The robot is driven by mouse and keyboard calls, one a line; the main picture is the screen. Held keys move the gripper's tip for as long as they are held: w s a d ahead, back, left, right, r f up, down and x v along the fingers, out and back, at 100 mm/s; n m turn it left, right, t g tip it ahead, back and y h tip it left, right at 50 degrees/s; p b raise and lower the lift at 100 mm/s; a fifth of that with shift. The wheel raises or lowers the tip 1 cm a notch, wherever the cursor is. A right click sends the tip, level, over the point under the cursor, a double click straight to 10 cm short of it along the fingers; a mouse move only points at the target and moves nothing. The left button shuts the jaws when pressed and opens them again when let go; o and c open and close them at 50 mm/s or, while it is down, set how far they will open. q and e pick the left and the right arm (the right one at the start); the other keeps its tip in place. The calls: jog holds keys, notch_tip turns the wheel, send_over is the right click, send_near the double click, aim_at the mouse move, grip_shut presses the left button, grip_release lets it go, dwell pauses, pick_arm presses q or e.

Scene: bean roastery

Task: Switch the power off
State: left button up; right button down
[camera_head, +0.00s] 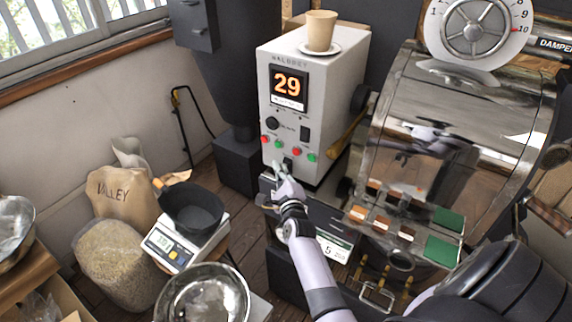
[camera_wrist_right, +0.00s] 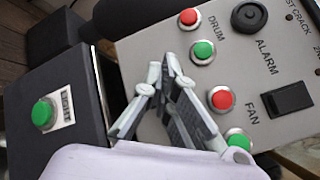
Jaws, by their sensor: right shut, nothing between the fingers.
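The white control box (camera_head: 292,62) stands left of the roaster with a display reading 29. Its panel also shows in the right wrist view (camera_wrist_right: 148,38). It carries a black rocker switch (camera_head: 306,133), also in the wrist view (camera_wrist_right: 287,100), and red and green buttons marked DRUM and FAN. My right gripper (camera_head: 279,168) is shut and empty, close in front of the lower panel; contact cannot be told. No power label is readable.
A paper cup (camera_head: 320,30) stands on a saucer on the box. Left are a scale with a dark bowl (camera_head: 191,209), sacks and a metal bowl (camera_head: 203,297). A green button (camera_wrist_right: 42,113) sits on a dark surface beside the panel. The roaster (camera_head: 440,125) stands right.

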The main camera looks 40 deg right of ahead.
dwell(0.3)
jog(key=shift+w+d+r, duration=0.1)
jog(key=shift+w+d, duration=0.05)
jog(key=shift+d, duration=0.15)
dwell(0.6)
jog(key=shift+s+a, duration=0.35)
jog(key=shift+a, duration=0.4)
